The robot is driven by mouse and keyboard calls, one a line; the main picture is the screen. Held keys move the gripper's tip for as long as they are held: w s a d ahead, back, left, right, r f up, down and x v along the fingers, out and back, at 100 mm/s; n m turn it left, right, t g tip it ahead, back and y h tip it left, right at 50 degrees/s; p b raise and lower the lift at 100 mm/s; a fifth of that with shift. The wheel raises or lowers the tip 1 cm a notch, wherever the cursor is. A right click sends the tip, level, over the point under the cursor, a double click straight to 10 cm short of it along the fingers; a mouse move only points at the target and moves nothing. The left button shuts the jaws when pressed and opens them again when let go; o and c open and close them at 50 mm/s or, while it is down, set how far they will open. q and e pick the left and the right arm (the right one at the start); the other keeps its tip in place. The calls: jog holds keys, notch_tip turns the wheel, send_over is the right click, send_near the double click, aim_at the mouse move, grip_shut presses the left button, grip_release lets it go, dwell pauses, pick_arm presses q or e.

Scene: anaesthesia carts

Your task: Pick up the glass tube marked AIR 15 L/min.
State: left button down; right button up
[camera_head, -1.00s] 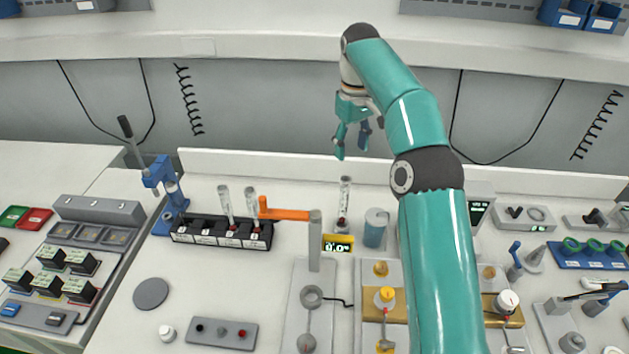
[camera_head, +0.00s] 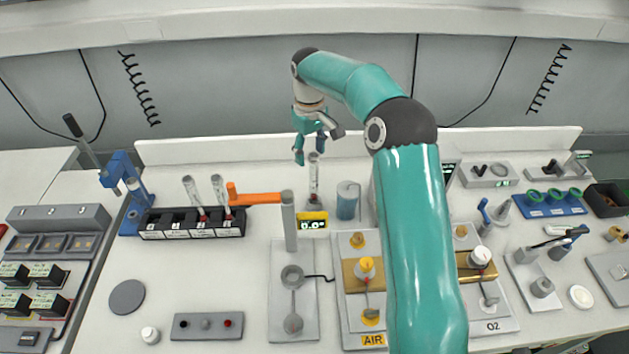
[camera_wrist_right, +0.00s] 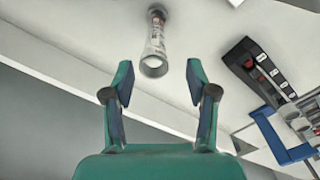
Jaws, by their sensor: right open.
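A clear glass tube (camera_head: 315,178) stands upright behind the small yellow display. Two more glass tubes, a left one (camera_head: 193,193) and a right one (camera_head: 220,190), lean in the black rack (camera_head: 190,232). No marking is readable, so I cannot tell which tube is AIR 15 L/min. My right gripper (camera_head: 309,153) is open and empty, close to the top of the standing tube. In the right wrist view, a tube (camera_wrist_right: 156,45) with red print lies just beyond the gap between my open fingertips (camera_wrist_right: 160,78), not between them. My left gripper is not in view.
A white back ledge (camera_head: 230,150) runs behind.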

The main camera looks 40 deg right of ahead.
aim_at(313, 167)
jog(key=shift+s+d+f, duration=0.15)
jog(key=shift+f, duration=1.3)
jog(key=shift+s+d+f, duration=0.1)
jog(key=shift+d+f, duration=0.05)
jog(key=shift+f, duration=1.3)
jog(key=shift+c, duration=0.4)
grip_shut()
